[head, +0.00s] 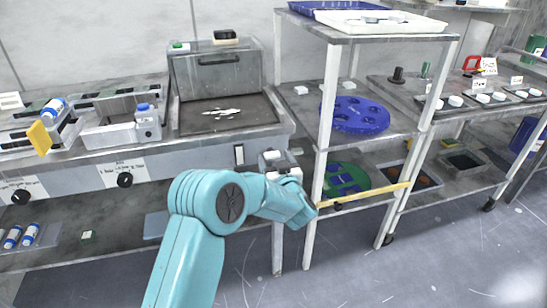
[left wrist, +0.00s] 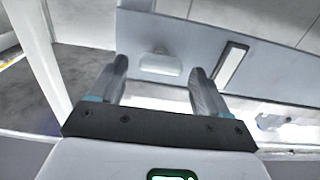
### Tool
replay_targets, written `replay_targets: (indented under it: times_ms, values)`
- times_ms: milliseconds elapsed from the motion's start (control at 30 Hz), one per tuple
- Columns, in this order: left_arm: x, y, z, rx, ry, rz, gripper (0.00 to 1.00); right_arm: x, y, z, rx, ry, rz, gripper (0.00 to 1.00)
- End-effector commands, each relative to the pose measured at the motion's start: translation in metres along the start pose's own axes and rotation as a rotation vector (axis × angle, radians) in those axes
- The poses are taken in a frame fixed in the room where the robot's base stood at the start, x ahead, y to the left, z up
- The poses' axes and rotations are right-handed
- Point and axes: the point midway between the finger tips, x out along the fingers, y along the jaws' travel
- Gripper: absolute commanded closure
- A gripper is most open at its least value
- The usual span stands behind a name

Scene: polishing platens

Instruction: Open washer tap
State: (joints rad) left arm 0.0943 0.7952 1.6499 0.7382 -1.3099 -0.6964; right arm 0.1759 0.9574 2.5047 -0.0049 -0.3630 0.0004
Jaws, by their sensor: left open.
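The washer looks to be the steel sink unit (head: 215,112) with a raised back at the centre left of the head view. A small white rounded handle (left wrist: 160,64), which looks like the tap, sits on a grey panel in the left wrist view. My left gripper (left wrist: 158,70) is open, its two grey fingers pointing at the panel on either side of the handle. The fingers look apart from the handle; the remaining gap is hard to judge. In the head view my teal left arm covers much of this spot. My right gripper is out of view.
A shelf rack (head: 331,120) stands just right of my arm, holding a blue disc (head: 355,114) and a green disc (head: 346,178). A bench with black knobs (head: 125,180) and bottles lies left. The floor at the front right is clear.

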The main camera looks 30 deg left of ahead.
Motion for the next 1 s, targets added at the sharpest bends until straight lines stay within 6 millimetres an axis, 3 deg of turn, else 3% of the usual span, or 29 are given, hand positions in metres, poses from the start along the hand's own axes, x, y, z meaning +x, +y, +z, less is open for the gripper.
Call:
replay_targets:
  times_ms: [133,433,467,600,1000]
  values:
    - [0.013,0.0,0.0,-0.001,0.001,0.0,0.23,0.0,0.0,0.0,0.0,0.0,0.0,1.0]
    - [0.016,0.0,0.0,0.0,0.0,0.001,0.23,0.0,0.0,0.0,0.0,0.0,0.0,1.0]
    - [0.016,0.0,0.0,0.0,0.0,0.001,0.3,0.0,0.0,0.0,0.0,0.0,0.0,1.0]
    - [0.015,0.0,0.0,0.0,0.0,0.0,0.75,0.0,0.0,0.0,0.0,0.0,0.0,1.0]
    - [0.015,-0.001,0.002,-0.059,0.001,-0.001,0.75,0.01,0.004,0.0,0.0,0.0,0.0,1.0]
